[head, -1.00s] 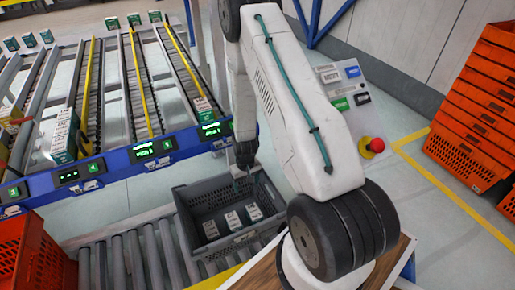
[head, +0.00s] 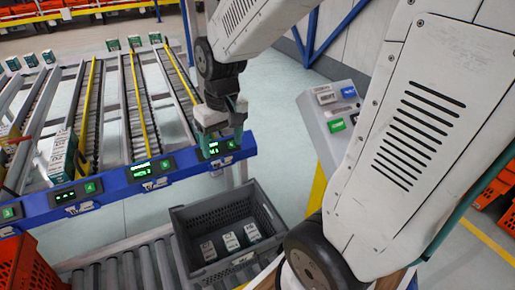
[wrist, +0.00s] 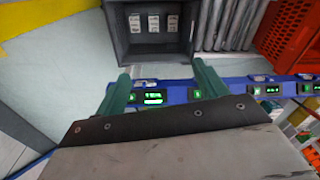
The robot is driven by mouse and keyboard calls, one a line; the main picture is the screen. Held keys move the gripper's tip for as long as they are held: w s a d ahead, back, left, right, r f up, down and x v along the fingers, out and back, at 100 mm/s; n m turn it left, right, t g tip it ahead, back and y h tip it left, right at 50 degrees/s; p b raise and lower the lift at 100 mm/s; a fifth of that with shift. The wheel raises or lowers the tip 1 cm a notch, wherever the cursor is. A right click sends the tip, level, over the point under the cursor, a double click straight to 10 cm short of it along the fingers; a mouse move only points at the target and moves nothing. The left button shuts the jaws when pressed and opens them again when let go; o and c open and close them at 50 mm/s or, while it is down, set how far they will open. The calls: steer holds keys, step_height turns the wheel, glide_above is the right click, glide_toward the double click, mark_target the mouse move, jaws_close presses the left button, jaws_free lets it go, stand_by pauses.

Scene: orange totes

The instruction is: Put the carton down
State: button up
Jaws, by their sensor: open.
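Three small white cartons (head: 230,241) stand in a row in the grey tote (head: 181,240). In the wrist view the same cartons (wrist: 154,23) show at the top, inside the tote (wrist: 123,43). My gripper (head: 221,117) is above the front edge of the rack, behind and above the tote. Its two green fingers (wrist: 163,87) are spread apart in the wrist view, with no carton seen between them. In the head view the fingers cover part of a rack lane's end, so I cannot tell what lies there.
A white and green carton (head: 63,153) stands at the front of a left lane. The blue rail (head: 120,180) carries lit green displays. A roller conveyor (head: 128,272) runs beside the tote. An orange crate (head: 22,265) is at the lower left, and a button box (head: 337,112) stands right.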

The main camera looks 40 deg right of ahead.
steer(key=s+a+r, duration=0.1)
steer(key=s+r, duration=0.3)
steer(key=s, duration=0.4)
steer(key=s+a+r, duration=0.2)
steer(key=s+r, duration=0.2)
steer(key=s, duration=0.3)
steer(key=shift+s+r+n, duration=0.25)
steer(key=shift+s+n, duration=0.15)
